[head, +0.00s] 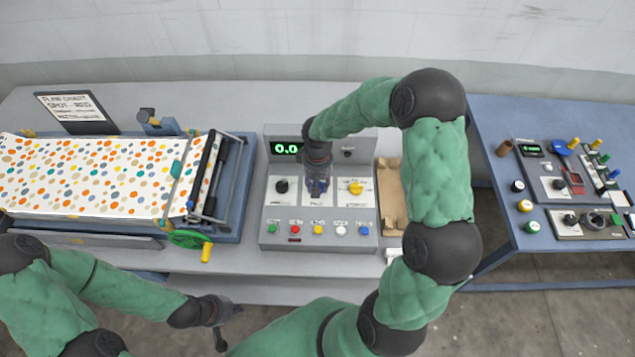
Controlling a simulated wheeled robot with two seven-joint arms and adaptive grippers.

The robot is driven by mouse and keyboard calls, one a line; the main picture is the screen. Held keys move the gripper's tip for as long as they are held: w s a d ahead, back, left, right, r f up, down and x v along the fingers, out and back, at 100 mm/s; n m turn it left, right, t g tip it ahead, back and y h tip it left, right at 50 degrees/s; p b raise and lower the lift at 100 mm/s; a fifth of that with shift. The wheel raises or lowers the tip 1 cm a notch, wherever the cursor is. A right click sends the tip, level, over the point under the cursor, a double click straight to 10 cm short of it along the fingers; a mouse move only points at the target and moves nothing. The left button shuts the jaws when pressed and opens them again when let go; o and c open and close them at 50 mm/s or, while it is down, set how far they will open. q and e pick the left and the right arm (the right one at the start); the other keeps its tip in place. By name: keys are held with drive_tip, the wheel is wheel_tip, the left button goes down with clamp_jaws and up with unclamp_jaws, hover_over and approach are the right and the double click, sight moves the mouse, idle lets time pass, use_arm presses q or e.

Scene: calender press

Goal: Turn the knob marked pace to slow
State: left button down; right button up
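The grey control panel (268,228) stands on the table in the middle. Its upper row has a black knob (281,186) on a white plate at the left and a yellow knob (355,187) at the right. Between them is another white plate, mostly covered by my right gripper (317,190), which points down over it. Any knob there is hidden, and the fingers are too small and dark to judge. The knob labels are too small to read, so I cannot tell which says pace. My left gripper (229,326) is open and empty, low in front of the table.
A green display (286,149) reads 0.0. Several coloured buttons (318,229) line the panel's front. A brown tray (391,200) lies right of the panel. A blue table (500,240) stands farther right.

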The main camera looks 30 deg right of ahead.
drive_tip(key=o, duration=1.2)
wheel_tip(320, 180, up, 12)
